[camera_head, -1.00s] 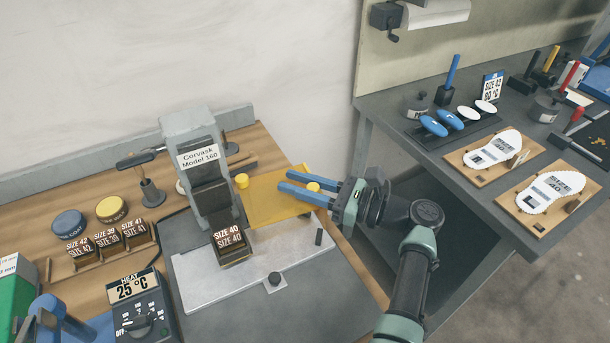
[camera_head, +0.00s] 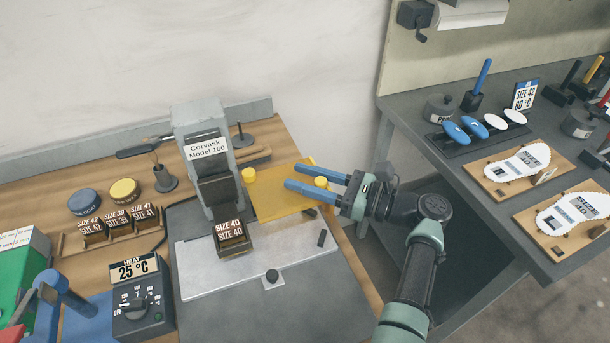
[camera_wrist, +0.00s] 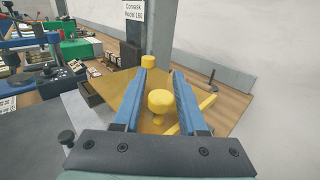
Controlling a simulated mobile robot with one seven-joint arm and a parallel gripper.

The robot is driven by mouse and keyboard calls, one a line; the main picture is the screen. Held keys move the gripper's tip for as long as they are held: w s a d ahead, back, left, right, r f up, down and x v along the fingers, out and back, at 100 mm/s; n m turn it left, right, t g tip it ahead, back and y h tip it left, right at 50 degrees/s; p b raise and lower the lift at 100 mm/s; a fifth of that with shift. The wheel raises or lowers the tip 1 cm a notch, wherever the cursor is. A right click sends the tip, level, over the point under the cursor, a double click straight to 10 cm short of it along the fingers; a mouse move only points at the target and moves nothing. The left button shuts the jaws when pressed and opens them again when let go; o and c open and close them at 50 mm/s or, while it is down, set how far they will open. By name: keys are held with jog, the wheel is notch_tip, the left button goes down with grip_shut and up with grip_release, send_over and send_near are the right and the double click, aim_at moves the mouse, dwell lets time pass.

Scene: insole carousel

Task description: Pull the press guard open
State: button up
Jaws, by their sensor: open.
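The press guard is a yellow translucent panel (camera_head: 275,200) standing out to the right of the grey press (camera_head: 203,160). A yellow knob (camera_head: 321,182) sits near its right end, and another yellow knob (camera_head: 249,175) is beside the press column. My gripper (camera_head: 298,181) reaches in from the right with its blue fingers apart, over the guard. In the wrist view, the guard (camera_wrist: 118,90) lies beyond and below the fingers, and the round knob (camera_wrist: 160,101) shows between them. It has space on both sides and does not look gripped.
A metal base plate (camera_head: 205,275) with a black knob (camera_head: 272,276) lies before the press. A heat control box (camera_head: 140,302) stands at left, near size blocks (camera_head: 117,219). A second bench (camera_head: 440,140) with insole boards (camera_head: 520,164) is at right.

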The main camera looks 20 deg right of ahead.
jog(key=shift+o, duration=0.8)
jog(key=b+v, duration=0.1)
jog(key=v, duration=1.2)
jog(key=shift+b, duration=0.3)
